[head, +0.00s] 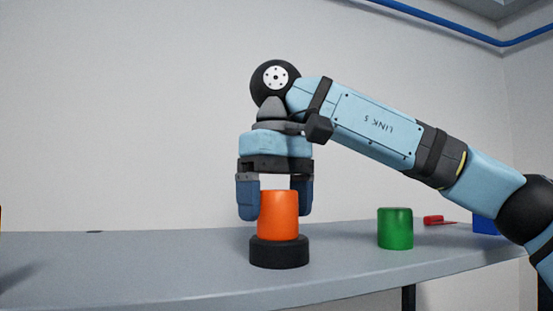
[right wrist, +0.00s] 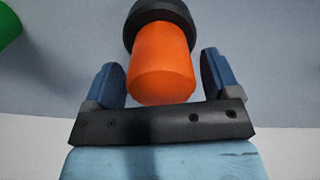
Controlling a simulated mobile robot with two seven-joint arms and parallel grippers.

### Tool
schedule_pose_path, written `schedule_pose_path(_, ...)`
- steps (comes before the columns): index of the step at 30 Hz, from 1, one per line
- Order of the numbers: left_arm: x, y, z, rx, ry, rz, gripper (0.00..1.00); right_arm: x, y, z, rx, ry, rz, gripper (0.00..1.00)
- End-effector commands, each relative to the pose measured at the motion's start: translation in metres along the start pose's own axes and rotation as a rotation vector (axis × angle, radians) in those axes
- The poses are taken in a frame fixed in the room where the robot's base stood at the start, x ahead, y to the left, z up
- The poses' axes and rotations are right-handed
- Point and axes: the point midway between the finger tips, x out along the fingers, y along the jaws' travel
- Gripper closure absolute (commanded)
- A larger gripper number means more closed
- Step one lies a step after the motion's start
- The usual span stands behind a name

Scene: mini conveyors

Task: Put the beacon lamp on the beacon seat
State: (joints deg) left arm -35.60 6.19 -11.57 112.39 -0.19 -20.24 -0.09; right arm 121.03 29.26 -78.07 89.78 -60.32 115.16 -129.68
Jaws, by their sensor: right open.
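The orange beacon lamp (head: 279,215) stands upright on a black round base, which looks like the beacon seat (head: 279,253). I cannot tell for certain whether this base is separate from the lamp. My right gripper (head: 275,213) points down from above, open, with its blue fingers on either side of the lamp's upper part. In the right wrist view the lamp (right wrist: 163,65) lies between the fingers, with a visible gap on each side, and the black base (right wrist: 158,10) is beyond it. My left gripper is not in view.
A green cylinder (head: 395,229) stands on the grey table (head: 200,270) to the right. Behind it are a small red item (head: 433,219) and a blue object (head: 486,222), partly hidden by my right arm. The table left of the lamp is mostly clear.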

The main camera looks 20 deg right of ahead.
Motion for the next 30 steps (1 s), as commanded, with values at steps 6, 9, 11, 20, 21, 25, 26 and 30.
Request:
schedule_pose_path(6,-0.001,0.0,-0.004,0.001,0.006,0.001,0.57,-0.045,-0.001,0.001,0.003,0.006,0.002,0.18)
schedule_pose_path(9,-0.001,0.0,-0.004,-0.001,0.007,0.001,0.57,-0.065,0.0,0.001,0.003,0.007,0.002,0.18)
schedule_pose_path(11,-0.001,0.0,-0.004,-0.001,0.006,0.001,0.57,-0.074,-0.001,0.001,0.002,0.004,0.003,0.18)
schedule_pose_path(20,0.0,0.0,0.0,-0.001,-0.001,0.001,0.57,-0.103,0.0,0.0,0.001,0.001,0.001,0.18)
schedule_pose_path(21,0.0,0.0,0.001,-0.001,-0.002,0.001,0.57,-0.105,0.0,0.0,0.001,0.001,0.0,0.18)
schedule_pose_path(25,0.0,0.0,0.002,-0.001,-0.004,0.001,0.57,-0.106,0.0,0.0,-0.001,0.001,-0.001,0.18)
schedule_pose_path(26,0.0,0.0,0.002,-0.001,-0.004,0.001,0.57,-0.106,0.0,0.0,-0.001,0.001,-0.001,0.18)
schedule_pose_path(30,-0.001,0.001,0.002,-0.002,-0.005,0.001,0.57,-0.106,0.0,0.0,-0.001,0.001,-0.001,0.18)
